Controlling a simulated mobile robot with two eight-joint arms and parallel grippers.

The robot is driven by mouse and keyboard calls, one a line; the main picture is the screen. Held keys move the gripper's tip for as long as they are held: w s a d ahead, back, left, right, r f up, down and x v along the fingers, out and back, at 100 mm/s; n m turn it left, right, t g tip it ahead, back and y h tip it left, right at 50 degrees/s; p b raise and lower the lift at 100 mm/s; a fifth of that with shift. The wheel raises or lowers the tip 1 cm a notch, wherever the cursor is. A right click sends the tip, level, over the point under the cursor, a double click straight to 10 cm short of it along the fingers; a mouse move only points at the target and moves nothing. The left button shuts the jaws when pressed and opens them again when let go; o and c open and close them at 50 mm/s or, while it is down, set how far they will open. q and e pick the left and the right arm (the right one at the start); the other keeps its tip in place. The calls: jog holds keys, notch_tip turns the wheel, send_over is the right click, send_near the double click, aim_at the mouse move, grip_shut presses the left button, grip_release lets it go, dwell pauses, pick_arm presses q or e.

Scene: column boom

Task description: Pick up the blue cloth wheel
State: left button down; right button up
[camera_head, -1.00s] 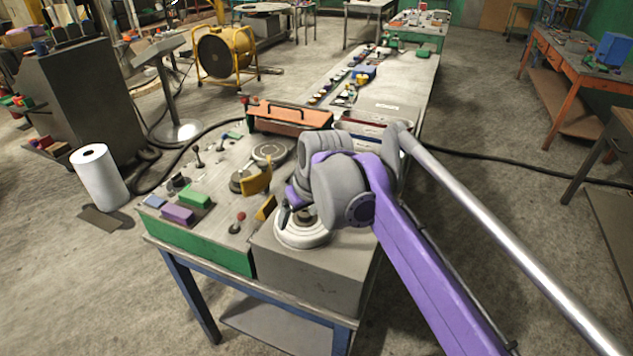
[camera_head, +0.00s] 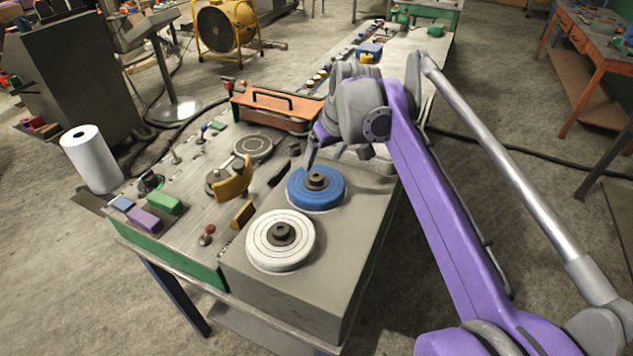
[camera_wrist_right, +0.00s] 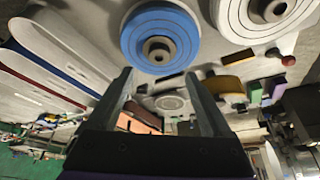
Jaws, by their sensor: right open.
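The blue cloth wheel (camera_head: 319,200) lies flat on the grey block, with a dark hub at its centre. It also shows at the top of the right wrist view (camera_wrist_right: 133,38). A white wheel (camera_head: 261,255) of the same kind lies nearer to me on the block. My right gripper (camera_head: 322,152) is just beyond the blue wheel, partly hidden by its own wrist. In the right wrist view its two fingers (camera_wrist_right: 158,88) are apart with nothing between them, and the blue wheel is beyond their tips. My left gripper is out of view.
The grey block (camera_head: 350,225) stands at the bench's near right corner. Left of the wheels are yellow levers (camera_head: 233,184), a red knob (camera_head: 208,230) and a green block (camera_head: 164,204). An orange lidded box (camera_head: 275,108) stands behind.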

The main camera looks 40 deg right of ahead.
aim_at(317, 176)
jog(key=shift+x, duration=1.25)
jog(key=x, duration=0.6)
jog(key=shift+d, duration=0.1)
grip_shut()
